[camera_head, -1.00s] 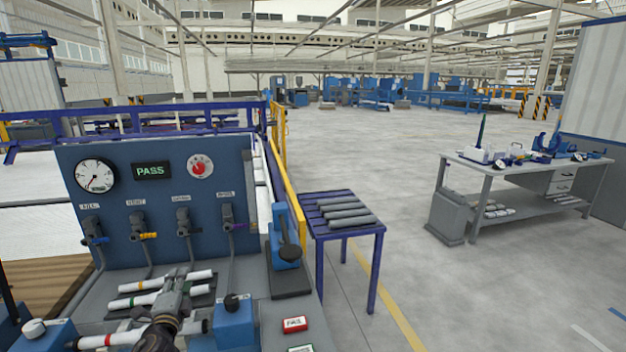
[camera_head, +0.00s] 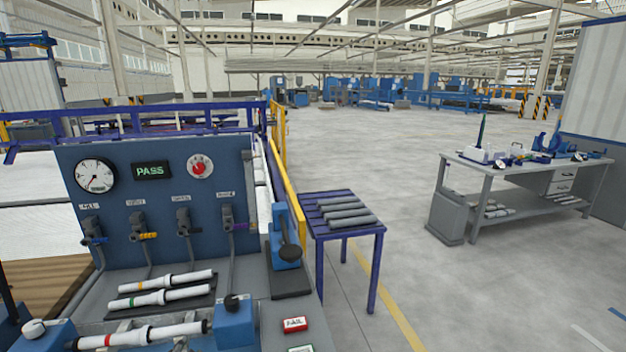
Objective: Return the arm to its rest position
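Neither of my grippers shows in the head view, and no arm is visible over the bench. A white pipe with a red band (camera_head: 140,334) lies at the front between two blue clamp blocks, the left one (camera_head: 45,336) and the right one (camera_head: 234,322).
A purple table (camera_head: 345,198) with several grey pipes stands right of the bench. A red FAIL button (camera_head: 294,324) sits at the bench's front right. A blue lever press (camera_head: 286,245) stands behind it. A grey workbench (camera_head: 520,165) is far right. Open floor lies between.

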